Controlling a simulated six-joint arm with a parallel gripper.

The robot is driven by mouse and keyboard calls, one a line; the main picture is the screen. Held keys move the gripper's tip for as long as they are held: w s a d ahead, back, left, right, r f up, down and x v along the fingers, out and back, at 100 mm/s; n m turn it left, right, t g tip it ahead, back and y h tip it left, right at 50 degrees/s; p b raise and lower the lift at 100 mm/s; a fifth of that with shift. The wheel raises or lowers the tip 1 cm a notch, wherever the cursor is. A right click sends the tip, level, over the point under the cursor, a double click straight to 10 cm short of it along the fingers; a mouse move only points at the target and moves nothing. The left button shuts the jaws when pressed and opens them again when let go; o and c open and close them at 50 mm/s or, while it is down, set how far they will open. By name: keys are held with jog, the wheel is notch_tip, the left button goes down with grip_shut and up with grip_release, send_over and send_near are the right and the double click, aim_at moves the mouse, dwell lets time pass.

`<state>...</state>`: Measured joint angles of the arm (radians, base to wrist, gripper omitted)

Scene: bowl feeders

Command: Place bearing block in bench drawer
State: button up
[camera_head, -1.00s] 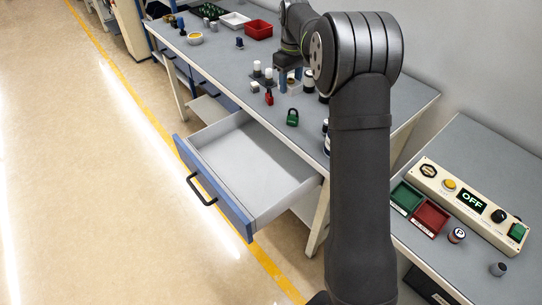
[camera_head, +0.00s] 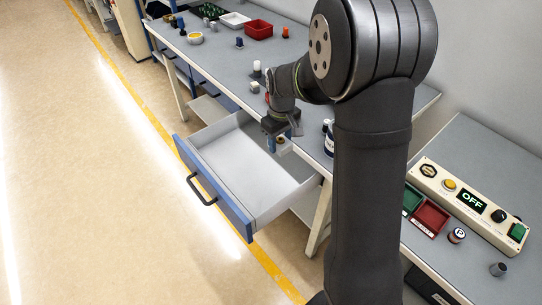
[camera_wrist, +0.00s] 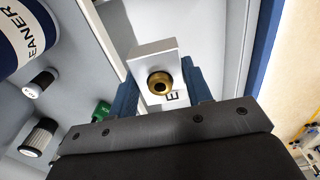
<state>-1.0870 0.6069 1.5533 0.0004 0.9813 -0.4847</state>
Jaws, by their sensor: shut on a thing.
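The bearing block is a pale grey block with a brass ring; it shows in the wrist view (camera_wrist: 150,51) between my blue fingers. My gripper (camera_wrist: 158,86) is shut on it. In the head view my gripper (camera_head: 281,141) holds the block (camera_head: 285,149) over the inner right part of the open bench drawer, near the bench's front edge. The drawer (camera_head: 228,163) has a grey interior, a blue front and a black handle, and its visible floor is empty. My arm hides part of the bench behind the gripper.
The bench (camera_head: 217,55) carries a red bin (camera_head: 258,30), a white tray (camera_head: 235,20) and small parts. A cleaner bottle (camera_wrist: 22,35) and a green padlock (camera_wrist: 101,110) show in the wrist view. A control box (camera_head: 468,205) stands on the right-hand table.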

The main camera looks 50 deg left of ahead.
aim_at(279, 188)
notch_tip(279, 188, down, 21)
jog(key=shift+f, duration=0.2)
dwell(0.3)
jog(key=shift+f, duration=0.15)
jog(key=o, duration=1.1)
notch_tip(279, 188, up, 12)
jog(key=shift+r, duration=0.15)
notch_tip(279, 188, down, 12)
jog(key=shift+r, duration=1.15)
